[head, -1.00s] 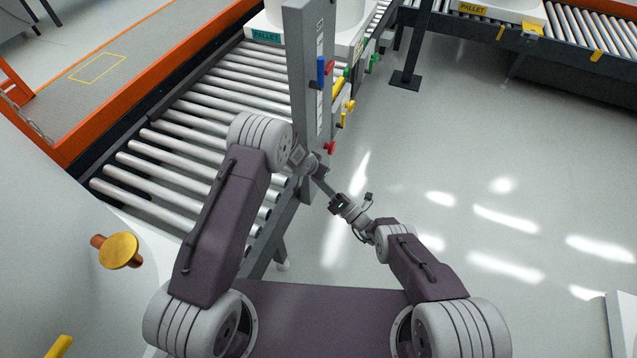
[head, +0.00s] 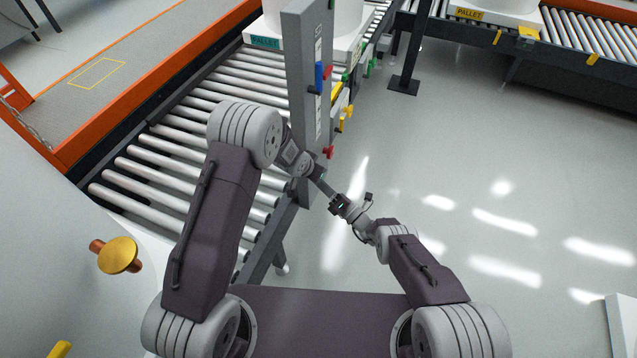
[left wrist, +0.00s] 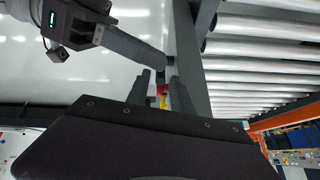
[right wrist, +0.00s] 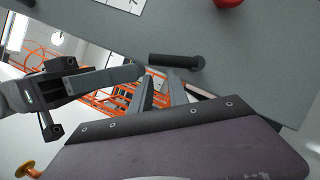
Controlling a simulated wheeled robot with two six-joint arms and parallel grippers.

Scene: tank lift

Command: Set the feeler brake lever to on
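The grey upright control panel (head: 306,100) stands at the conveyor's end. On its edge are a blue lever (head: 319,76), a red lever (head: 328,70), yellow handles (head: 345,112) and a low red knob (head: 328,152). I cannot read which is the feeler brake lever. In the right wrist view, a black handle (right wrist: 175,61) stands out from the panel above my right gripper (right wrist: 162,92), which is open and empty. My left gripper (left wrist: 162,92) is open; red and yellow parts show between its fingers, apparently beyond them. Both grippers are close together by the panel's lower part.
A roller conveyor (head: 190,135) with an orange side rail (head: 150,90) runs along the left. A pallet (head: 265,42) carrying a white tank is behind the panel. Another conveyor (head: 590,40) is at the back right. The floor to the right is open.

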